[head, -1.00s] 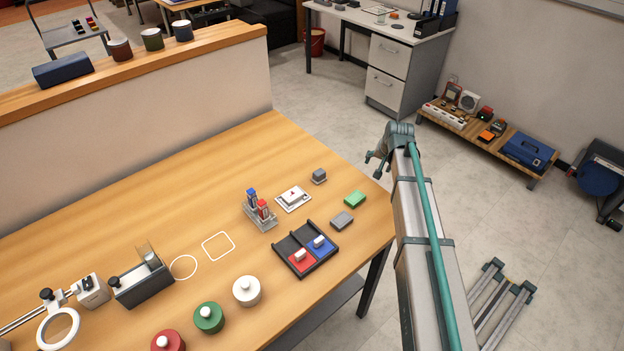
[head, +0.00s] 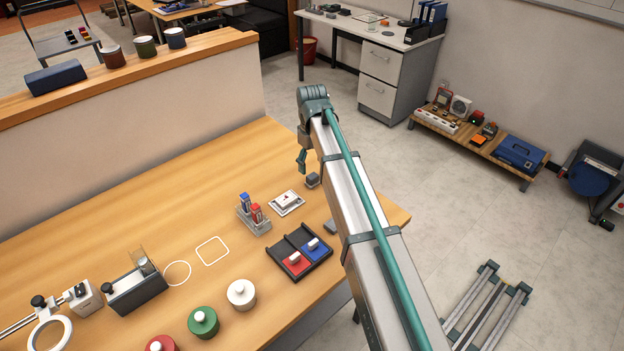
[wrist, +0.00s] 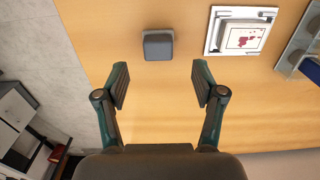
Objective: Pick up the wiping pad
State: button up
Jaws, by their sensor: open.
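A small dark grey block-shaped pad (head: 312,180), which looks like the wiping pad, sits on the table near its far right edge. In the wrist view the pad (wrist: 158,44) lies just beyond the fingertips, roughly centred between them. My gripper (head: 302,163) is over the table close to the pad, fingers apart and empty. In the wrist view my gripper (wrist: 162,78) shows both fingers spread wide with bare wood between them. The pad is not between the fingers, and no contact shows.
A white plate with red marks (wrist: 241,38) lies right of the pad in the wrist view. A marker holder (head: 254,220) and a black tray (head: 277,252) stand nearer. A grey block (head: 330,227) is partly behind my arm. The table's edge is close.

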aim_at(313, 175)
jog(key=shift+d+f+p, duration=0.15)
jog(key=shift+f+p, duration=0.9)
jog(key=shift+f, duration=2.05)
jog(key=c, duration=1.2)
jog(key=shift+w+r, duration=0.1)
jog(key=shift+r, duration=0.05)
jog(key=shift+r, duration=0.5)
jog(key=s+d+r+b, duration=0.1)
jog(key=s+r+b, duration=0.4)
jog(key=s+r, duration=0.6)
jog(key=s, duration=0.3)
jog(key=shift+d+r, duration=0.15)
jog(key=shift+r, duration=0.25)
